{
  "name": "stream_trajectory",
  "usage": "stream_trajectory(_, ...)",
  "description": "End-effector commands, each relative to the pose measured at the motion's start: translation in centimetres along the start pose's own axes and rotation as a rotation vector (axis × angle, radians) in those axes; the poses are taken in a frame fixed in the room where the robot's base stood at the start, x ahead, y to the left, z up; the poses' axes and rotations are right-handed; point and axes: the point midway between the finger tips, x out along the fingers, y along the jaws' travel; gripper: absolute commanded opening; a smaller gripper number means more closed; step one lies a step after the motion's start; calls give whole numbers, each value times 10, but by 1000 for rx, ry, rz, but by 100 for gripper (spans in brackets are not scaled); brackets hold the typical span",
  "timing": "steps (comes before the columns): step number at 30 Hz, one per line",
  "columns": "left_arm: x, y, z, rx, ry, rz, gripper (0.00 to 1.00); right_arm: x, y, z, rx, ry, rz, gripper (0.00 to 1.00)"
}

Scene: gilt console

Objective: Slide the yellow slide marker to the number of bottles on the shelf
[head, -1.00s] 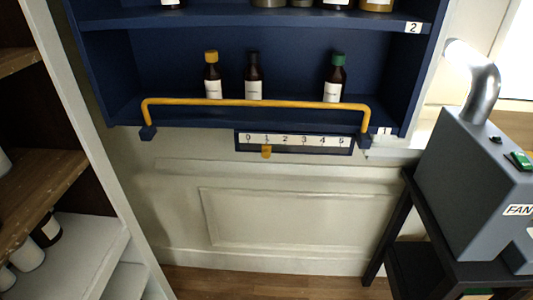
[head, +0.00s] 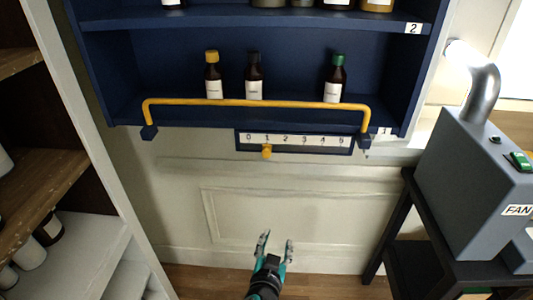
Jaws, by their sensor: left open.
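The yellow slide marker (head: 266,152) hangs on the number scale (head: 310,142) below the blue shelf, just under the mark 1. The scale runs from 0 to 5. On the lower shelf, labelled 1, stand three brown bottles: one with a yellow cap (head: 213,76), one with a black cap (head: 254,77) and one with a green cap (head: 335,80). My left gripper (head: 275,238) is open and empty, well below the marker, in front of the pale wall panel. My right gripper is not in view.
A yellow rail (head: 255,103) runs across the front of the lower shelf (head: 190,112). A grey fan machine (head: 473,180) stands on a black stand (head: 400,225) at the right. A wooden-shelved cabinet (head: 105,240) is at the left. The space below the scale is clear.

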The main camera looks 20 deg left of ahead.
Motion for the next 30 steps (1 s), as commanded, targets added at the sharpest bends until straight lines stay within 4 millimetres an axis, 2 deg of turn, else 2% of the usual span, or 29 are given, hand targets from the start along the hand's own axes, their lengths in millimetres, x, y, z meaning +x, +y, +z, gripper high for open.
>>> stream_trajectory(1, -11, -13, -44, -45, 80, -41, 47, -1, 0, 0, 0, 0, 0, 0)
stream_trajectory(3, -26, -30, -86, -98, 164, -91, 47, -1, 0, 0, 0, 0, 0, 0)
stream_trajectory(6, -44, -49, -124, -152, 243, -139, 47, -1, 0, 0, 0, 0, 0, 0)
stream_trajectory(7, -48, -52, -131, -163, 258, -147, 47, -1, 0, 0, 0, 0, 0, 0)
stream_trajectory(10, -52, -59, -143, -180, 284, -163, 47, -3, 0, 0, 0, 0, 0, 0)
stream_trajectory(14, -41, -62, -150, -179, 288, -164, 47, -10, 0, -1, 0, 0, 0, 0)
stream_trajectory(30, 67, -83, -180, -175, 285, -164, 47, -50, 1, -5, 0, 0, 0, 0)
